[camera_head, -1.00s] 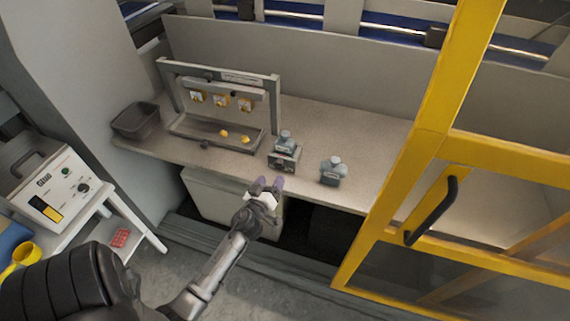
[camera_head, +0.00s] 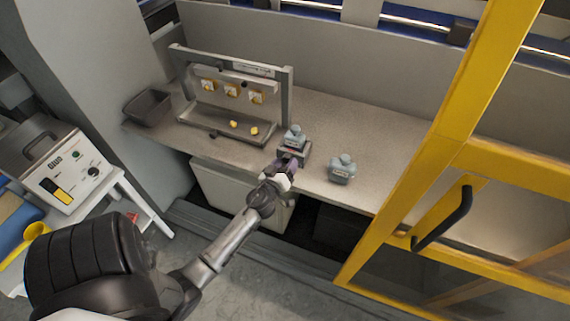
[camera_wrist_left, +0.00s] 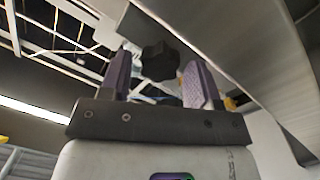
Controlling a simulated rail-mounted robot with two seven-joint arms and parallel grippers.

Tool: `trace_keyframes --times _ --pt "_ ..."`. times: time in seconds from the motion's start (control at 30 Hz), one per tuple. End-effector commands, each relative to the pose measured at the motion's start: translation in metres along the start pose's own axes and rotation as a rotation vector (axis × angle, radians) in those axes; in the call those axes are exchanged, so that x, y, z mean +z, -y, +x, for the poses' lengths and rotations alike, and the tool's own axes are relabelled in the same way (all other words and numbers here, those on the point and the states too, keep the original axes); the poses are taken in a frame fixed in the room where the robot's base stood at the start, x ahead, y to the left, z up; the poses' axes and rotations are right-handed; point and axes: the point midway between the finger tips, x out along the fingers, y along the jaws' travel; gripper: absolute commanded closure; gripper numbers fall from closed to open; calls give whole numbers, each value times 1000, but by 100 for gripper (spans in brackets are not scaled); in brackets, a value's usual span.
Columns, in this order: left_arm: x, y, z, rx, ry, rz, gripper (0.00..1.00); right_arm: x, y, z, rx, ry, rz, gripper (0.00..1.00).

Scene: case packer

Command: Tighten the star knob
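The black star knob (camera_wrist_left: 160,62) shows in the left wrist view between the two purple-padded fingers of my left gripper (camera_wrist_left: 162,82). The fingers are apart, one on each side of the knob; I cannot tell whether either touches it. In the head view my left gripper (camera_head: 287,167) is at the front of a grey block-shaped fixture (camera_head: 302,150) by the bench's front edge. The gripper hides the knob there. A blue-grey piece (camera_head: 294,135) sits on top of the fixture. My right gripper is not in view.
A similar blue-grey piece (camera_head: 342,168) stands on the bench (camera_head: 370,130) to the right. A grey frame (camera_head: 289,95) with yellow-marked tags and a tray (camera_head: 200,123) stand left. A dark bin (camera_head: 148,108) is farther left. A yellow guard door (camera_head: 440,150) closes in the right.

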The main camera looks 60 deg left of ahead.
Motion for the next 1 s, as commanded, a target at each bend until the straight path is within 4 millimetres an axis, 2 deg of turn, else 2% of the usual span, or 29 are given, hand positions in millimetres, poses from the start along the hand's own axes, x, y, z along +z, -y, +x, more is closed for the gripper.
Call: trace_keyframes --times 0.03,0.4,0.67,1.0 --pt "0 0 0 0 0 0 48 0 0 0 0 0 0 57" --pt "0 0 0 0 0 0 81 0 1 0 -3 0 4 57" --pt "0 0 0 -1 2 42 81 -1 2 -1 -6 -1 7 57" --pt "-2 0 0 -9 15 293 81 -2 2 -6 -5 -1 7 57"
